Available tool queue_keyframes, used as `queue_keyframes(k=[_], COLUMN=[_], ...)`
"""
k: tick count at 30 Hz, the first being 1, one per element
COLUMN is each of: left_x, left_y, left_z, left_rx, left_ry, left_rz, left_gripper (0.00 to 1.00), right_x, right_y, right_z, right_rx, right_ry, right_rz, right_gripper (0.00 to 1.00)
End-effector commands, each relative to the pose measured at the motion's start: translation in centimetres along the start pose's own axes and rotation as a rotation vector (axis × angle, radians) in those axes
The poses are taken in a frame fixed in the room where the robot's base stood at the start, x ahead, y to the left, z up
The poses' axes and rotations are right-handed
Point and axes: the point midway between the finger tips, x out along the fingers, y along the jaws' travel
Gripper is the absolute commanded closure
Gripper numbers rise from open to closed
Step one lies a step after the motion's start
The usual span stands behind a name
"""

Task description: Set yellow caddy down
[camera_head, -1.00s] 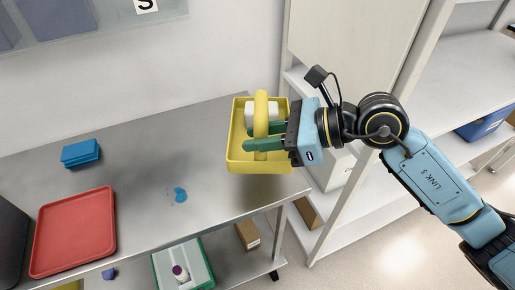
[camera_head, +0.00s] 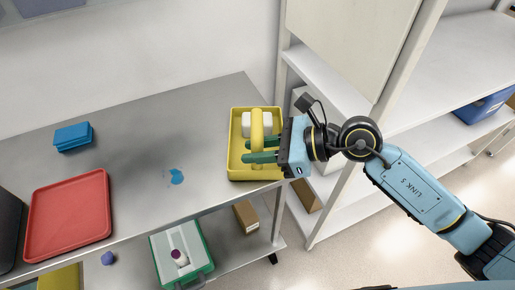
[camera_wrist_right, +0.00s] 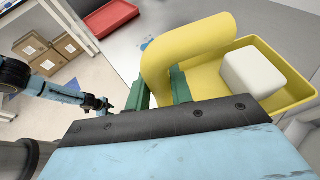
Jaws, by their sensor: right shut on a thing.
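The yellow caddy (camera_head: 240,174) is a shallow tray with an arched handle (camera_head: 257,122) and a white block (camera_head: 273,121) inside. It is upright at the right end of the grey steel table (camera_head: 130,140); I cannot tell whether its base touches the top. My right gripper (camera_head: 259,150) comes from the right with its green fingers shut around the handle. In the right wrist view the handle (camera_wrist_right: 190,45) lies between the fingers. My left gripper (camera_wrist_right: 104,104) shows small in that view, apart from the caddy; its jaws are unclear.
A red tray (camera_head: 68,215) and a blue stack (camera_head: 73,138) are on the table's left part. A blue spot (camera_head: 176,177) marks the bare middle. White shelving (camera_head: 345,95) stands close right of the caddy. A green-rimmed bin (camera_head: 182,250) and cardboard box (camera_head: 246,217) are below.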

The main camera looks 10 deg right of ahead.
Motion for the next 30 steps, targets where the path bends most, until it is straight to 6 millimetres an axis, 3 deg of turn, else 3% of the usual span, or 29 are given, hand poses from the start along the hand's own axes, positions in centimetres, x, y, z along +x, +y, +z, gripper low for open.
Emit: queue_keyframes(k=[5, 6, 11, 22, 30], left_x=[0.3, 0.3, 0.2, -0.2, 0.1], left_y=[0.0, 0.0, 0.0, -0.1, -0.2], left_z=[0.0, 0.0, 0.1, 0.2, 0.3], left_rx=[0.0, 0.001, 0.001, 0.0, 0.0], left_ry=[0.0, 0.0, 0.0, -0.004, -0.006], left_rz=[0.0, -0.001, -0.001, -0.002, -0.002], left_gripper=[0.64, 0.64, 0.64, 0.64, 0.64], right_x=[0.1, 0.1, 0.1, -0.2, -4.7], right_y=[0.0, 0.0, 0.0, 0.0, -0.1], right_z=[-0.2, -0.3, -0.3, 0.2, -0.1], right_rx=[-0.002, 0.0, 0.0, 0.0, -0.001], right_ry=[-0.002, 0.001, 0.001, 0.002, 0.005], right_rz=[-0.001, 0.0, 0.0, -0.001, -0.003], right_gripper=[1.0, 0.77, 0.56, 0.56, 0.56])
